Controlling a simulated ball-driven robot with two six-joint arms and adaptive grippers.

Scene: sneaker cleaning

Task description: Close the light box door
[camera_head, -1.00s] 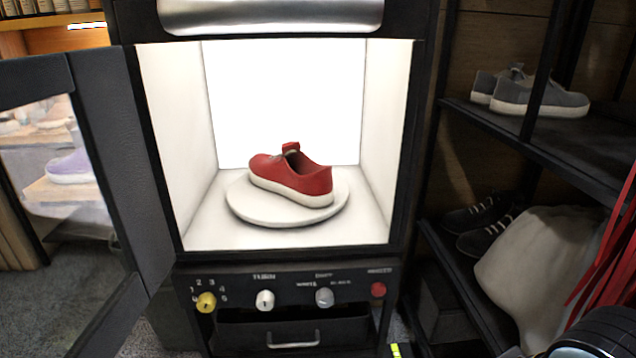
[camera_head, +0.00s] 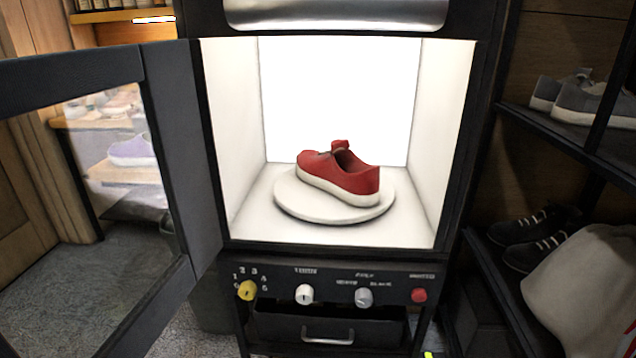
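The light box (camera_head: 345,247) stands in the middle of the head view with its lit white interior facing me. Its door (camera_head: 185,150), a dark frame around a clear pane, is swung open to the left, toward me. Inside, a red sneaker (camera_head: 340,176) with a white sole rests on a round white turntable (camera_head: 300,208). Neither of my grippers shows in the head view.
Below the opening are a yellow knob (camera_head: 246,291), a white knob (camera_head: 304,294), a grey knob (camera_head: 364,297), a red button (camera_head: 418,295) and a drawer (camera_head: 328,329). A shoe shelf (camera_head: 560,135) with grey sneakers (camera_head: 590,100) and a pale bag (camera_head: 585,290) stands close on the right.

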